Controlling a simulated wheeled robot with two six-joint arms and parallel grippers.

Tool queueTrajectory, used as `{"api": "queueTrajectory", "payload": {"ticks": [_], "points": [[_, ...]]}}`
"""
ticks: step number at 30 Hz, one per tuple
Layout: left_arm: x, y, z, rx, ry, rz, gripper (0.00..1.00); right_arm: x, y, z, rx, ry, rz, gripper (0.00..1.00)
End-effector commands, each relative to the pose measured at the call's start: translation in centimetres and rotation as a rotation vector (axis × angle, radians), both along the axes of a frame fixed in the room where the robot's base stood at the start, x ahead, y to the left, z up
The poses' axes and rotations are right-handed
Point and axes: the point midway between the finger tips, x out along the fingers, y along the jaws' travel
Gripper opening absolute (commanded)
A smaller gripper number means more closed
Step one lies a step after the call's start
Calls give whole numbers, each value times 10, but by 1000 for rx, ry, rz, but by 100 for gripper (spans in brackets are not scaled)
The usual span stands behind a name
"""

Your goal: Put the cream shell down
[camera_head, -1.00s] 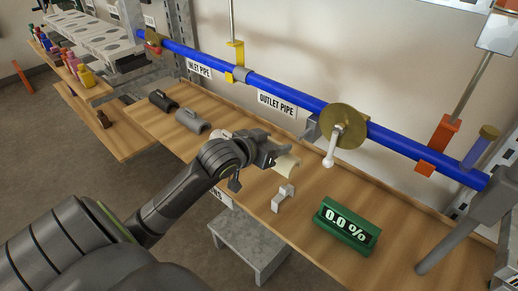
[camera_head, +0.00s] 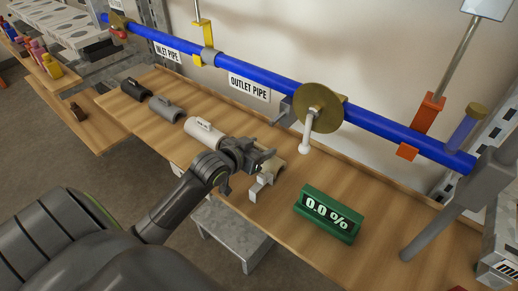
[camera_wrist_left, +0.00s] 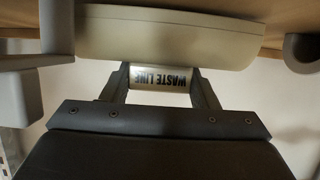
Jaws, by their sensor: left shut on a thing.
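My left gripper (camera_head: 258,160) is shut on the cream shell (camera_head: 275,172), over the table's front half. In the left wrist view the cream shell (camera_wrist_left: 160,40) spans the top, and its handle (camera_wrist_left: 160,78), marked WASTE LINE, is between the fingers. The wood lies close behind the shell; whether they touch I cannot tell. In the head view the gripper hides much of the shell. My right gripper is not in view.
A white shell (camera_head: 203,132), a grey shell (camera_head: 165,108) and a black shell (camera_head: 136,89) lie in a row to the left. A pale bracket (camera_head: 262,185) is just in front of the held shell. A green 0.0 % display (camera_head: 327,215) stands to the right. A blue pipe (camera_head: 260,78) runs behind.

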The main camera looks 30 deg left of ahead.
Motion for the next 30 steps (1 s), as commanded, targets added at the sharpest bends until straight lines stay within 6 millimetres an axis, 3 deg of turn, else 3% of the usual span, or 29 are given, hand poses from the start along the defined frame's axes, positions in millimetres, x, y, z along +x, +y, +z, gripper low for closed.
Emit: {"api": "queueTrajectory", "payload": {"ticks": [10, 11, 16, 26, 30], "points": [[0, 0, -4, 0, -2, 0, 32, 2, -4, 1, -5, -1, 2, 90], [0, 0, -5, 0, -2, 0, 55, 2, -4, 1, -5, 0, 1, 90], [0, 0, -4, 1, -2, 0, 76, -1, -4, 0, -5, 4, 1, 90], [0, 0, 0, 2, -4, -1, 76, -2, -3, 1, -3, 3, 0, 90], [-16, 2, 5, 3, -1, 0, 76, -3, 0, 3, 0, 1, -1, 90]]}}
